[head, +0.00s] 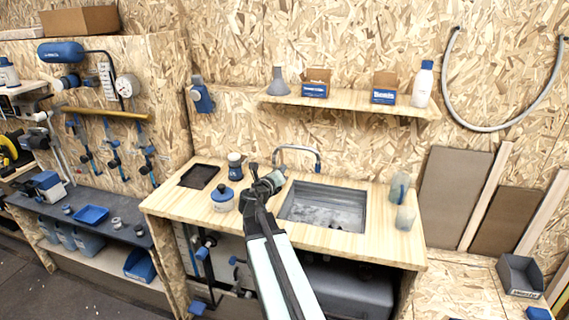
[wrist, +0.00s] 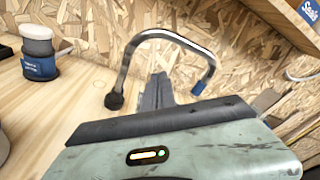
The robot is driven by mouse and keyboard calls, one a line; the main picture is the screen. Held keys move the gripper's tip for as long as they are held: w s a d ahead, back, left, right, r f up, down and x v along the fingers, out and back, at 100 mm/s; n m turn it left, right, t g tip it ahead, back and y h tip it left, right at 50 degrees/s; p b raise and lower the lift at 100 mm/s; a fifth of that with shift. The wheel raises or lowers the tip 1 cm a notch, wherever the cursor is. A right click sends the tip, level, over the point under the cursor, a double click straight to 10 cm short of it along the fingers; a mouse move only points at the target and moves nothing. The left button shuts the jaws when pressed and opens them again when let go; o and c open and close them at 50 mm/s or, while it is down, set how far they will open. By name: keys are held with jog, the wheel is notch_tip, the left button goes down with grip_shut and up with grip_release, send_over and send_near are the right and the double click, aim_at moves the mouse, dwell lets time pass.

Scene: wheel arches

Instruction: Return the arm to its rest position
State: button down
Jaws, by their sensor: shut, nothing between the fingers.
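The gripper appears left of the grey sink basin (head: 325,207) and near the base of the curved faucet (head: 298,148). In the wrist view the faucet (wrist: 170,34) arches behind a narrow grey part, probably my shut fingers (wrist: 156,92). My pale green housing fills the bottom of that view. I cannot tell the exact gap to the counter.
A shelf (head: 345,101) with boxes and bottles hangs above. Open floor lies at lower left.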

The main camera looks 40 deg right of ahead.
jog(key=shift+v, duration=0.9)
jog(key=shift+a+f, duration=0.1)
jog(key=w+a+f+t+y+p, duration=0.15)
jog(key=w+a, duration=0.25)
jog(key=a, duration=0.7)
jog(key=s+a+f+m+g+y, duration=0.3)
jog(key=s+a+f+m+y, duration=0.1)
jog(key=a+m, duration=0.5)
jog(key=s+a+f+m+g+y, duration=0.3)
jog(key=s+a+f+m, duration=0.4)
jog(key=m, duration=0.5)
jog(key=s+a+f+m+g+y, duration=0.4)
jog(key=s+a+f+m+y, duration=0.2)
jog(key=a+m, duration=0.4)
jog(key=shift+s+a+f+m, duration=0.2)
jog(key=shift+a+f+m, duration=0.2)
jog(key=shift+a+f, duration=0.15)
